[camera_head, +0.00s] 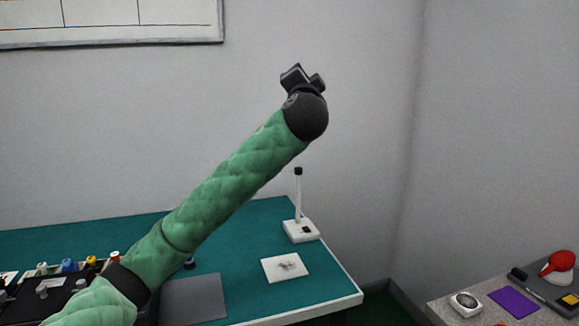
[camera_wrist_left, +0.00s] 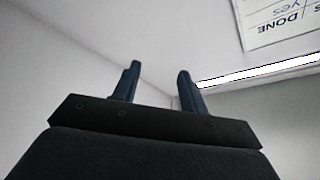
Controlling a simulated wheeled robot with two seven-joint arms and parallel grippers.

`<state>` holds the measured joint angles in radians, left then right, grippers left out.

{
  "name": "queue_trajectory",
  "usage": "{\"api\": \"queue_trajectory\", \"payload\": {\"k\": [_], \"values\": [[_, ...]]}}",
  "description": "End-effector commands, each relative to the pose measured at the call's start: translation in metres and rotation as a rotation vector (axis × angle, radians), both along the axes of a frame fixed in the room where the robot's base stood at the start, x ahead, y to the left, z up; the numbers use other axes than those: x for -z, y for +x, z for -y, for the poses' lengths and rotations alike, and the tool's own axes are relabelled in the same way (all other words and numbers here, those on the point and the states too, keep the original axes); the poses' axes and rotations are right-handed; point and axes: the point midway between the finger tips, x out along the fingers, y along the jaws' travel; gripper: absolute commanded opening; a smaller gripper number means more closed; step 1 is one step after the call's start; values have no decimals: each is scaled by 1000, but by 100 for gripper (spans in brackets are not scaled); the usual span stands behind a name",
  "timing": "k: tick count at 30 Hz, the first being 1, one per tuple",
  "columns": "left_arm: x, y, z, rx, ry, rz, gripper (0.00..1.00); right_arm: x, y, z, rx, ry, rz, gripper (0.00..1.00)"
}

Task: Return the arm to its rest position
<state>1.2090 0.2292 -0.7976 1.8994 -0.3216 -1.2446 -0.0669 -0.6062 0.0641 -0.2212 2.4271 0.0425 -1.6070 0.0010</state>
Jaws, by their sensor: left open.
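My left arm, in a green quilted sleeve, comes in from the lower left of the head view and reaches up and to the right. My left gripper (camera_head: 302,74) is at its end, high in front of the grey wall and well above the table. In the left wrist view the two dark fingers of this gripper (camera_wrist_left: 157,88) stand apart with nothing between them. My right gripper is in neither view.
A teal-topped table (camera_head: 245,237) holds a white stand (camera_head: 301,229), a white plate (camera_head: 284,267), a grey mat (camera_head: 194,298) and a black tray of small parts. A speckled counter (camera_head: 462,317) is at right. A whiteboard (camera_head: 110,20) hangs upper left.

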Motion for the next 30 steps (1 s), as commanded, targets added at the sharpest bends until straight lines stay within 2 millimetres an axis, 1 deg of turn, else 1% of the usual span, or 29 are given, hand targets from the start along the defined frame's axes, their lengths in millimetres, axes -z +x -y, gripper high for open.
{"api": "queue_trajectory", "payload": {"k": [1, 5, 6, 11, 12, 21, 30], "values": [[22, -4, -5, 9, -46, -56, 43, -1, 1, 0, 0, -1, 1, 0], [72, -15, -19, 25, -150, -195, 43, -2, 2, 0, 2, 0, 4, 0], [87, -19, -24, 30, -178, -236, 43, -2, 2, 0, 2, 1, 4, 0], [146, -37, -39, 44, -270, -386, 43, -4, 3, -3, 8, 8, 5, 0], [161, -41, -43, 45, -288, -421, 43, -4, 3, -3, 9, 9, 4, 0], [261, -82, -70, 68, -404, -646, 43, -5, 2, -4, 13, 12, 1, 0], [349, -127, -93, 88, -510, -809, 43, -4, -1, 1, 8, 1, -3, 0]]}}
